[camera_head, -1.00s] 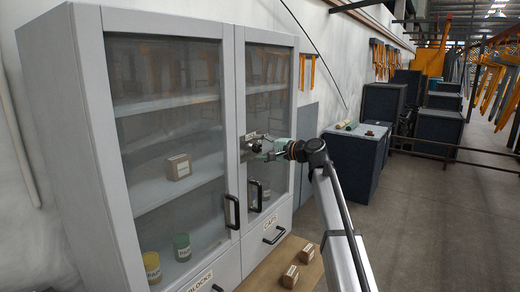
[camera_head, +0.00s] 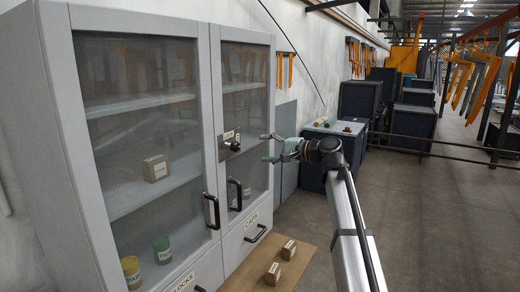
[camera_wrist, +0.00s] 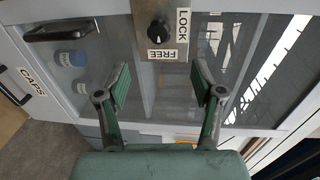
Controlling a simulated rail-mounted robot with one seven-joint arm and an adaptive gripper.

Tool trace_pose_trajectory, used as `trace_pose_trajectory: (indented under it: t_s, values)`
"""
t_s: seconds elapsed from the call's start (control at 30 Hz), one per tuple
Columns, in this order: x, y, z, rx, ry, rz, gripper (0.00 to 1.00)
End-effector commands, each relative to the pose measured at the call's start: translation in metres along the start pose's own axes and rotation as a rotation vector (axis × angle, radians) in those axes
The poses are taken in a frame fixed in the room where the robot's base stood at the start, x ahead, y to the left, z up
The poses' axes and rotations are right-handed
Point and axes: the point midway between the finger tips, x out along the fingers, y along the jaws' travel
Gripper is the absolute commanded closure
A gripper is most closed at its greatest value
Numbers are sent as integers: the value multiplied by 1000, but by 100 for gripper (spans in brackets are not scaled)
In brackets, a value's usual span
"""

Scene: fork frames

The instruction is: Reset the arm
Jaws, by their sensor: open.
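My gripper (camera_head: 268,148) is open and empty in front of the right glass door of the grey cabinet (camera_head: 57,120). In the wrist view its two green finger pads (camera_wrist: 160,90) stand apart with nothing between them. A black knob (camera_wrist: 158,31) on a metal plate sits beyond the fingertips, with LOCK and FREE labels beside it. In the head view the knob (camera_head: 234,146) is left of the gripper, with a visible gap. Both cabinet doors look shut.
The doors have black handles (camera_head: 211,211), and a drawer labelled CAPS (camera_head: 255,233) is below. Small boxes (camera_head: 273,274) lie on a wooden board (camera_head: 296,262). Jars and a box stand inside the cabinet. A dark bench (camera_head: 312,172) stands behind my arm. Floor to the right is open.

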Motion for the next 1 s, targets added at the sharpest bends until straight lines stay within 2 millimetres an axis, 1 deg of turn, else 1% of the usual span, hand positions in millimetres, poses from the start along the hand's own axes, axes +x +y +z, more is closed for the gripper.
trace_pose_trajectory:
  t_s: [0.33, 0.43, 0.47, 0.57, 0.6, 0.67, 0.7, 0.77, 0.8, 0.83, 0.87, 0.9, 0.97, 1.0]
  values:
    - [-1, 0, 0, 0, 0, 0, 33]
    - [-1, 1, 0, -35, 1, 5, 33]
    - [-1, 5, -2, -59, 7, 22, 33]
    - [-7, 28, 1, -151, 37, 104, 33]
    - [-10, 48, 1, -185, 51, 153, 33]
    - [-12, 84, 0, -215, 62, 220, 33]
    - [-13, 109, -1, -229, 66, 266, 33]
    - [-15, 151, -1, -247, 68, 335, 33]
    - [-17, 178, 0, -257, 67, 382, 33]
    - [-19, 200, 1, -261, 65, 416, 33]
    - [-21, 220, 2, -267, 62, 449, 33]
    - [-24, 247, 5, -272, 55, 493, 33]
    - [-29, 288, 10, -279, 43, 559, 33]
    - [-34, 316, 15, -281, 33, 602, 33]
